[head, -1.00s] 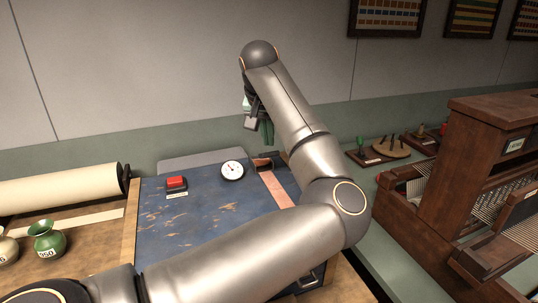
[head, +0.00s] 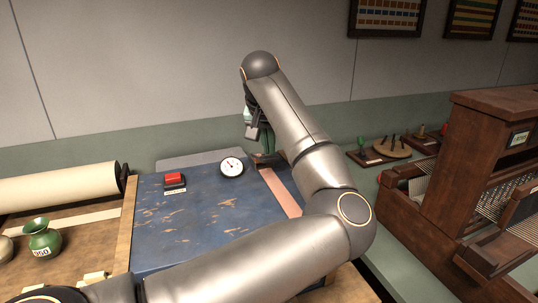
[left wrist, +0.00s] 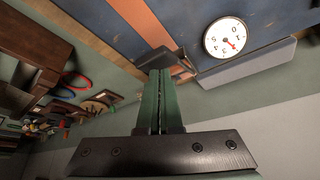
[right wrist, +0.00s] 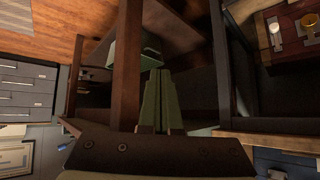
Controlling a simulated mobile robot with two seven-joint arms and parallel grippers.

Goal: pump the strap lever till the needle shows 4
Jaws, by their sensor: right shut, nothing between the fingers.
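The blue worn bench top (head: 200,215) carries a copper-coloured strap (head: 280,190). The strap lever's dark end (head: 266,159) is at the strap's far end and shows as a dark plate (left wrist: 155,58) in the left wrist view. My left gripper (head: 268,150) reaches down to it; its green fingers (left wrist: 158,78) are together, tips at the plate, apparently touching it. The white round gauge (head: 231,167) is left of the lever. Its red needle shows on the gauge in the left wrist view (left wrist: 222,36), but I cannot read the value surely. My right gripper (right wrist: 159,75) is shut and empty.
A red button block (head: 174,179) sits left of the gauge. A green vase (head: 42,239) and a cream roll (head: 60,186) are farther left. A wooden loom-like frame (head: 490,150) stands right. Dark wooden posts (right wrist: 126,65) are close to my right gripper.

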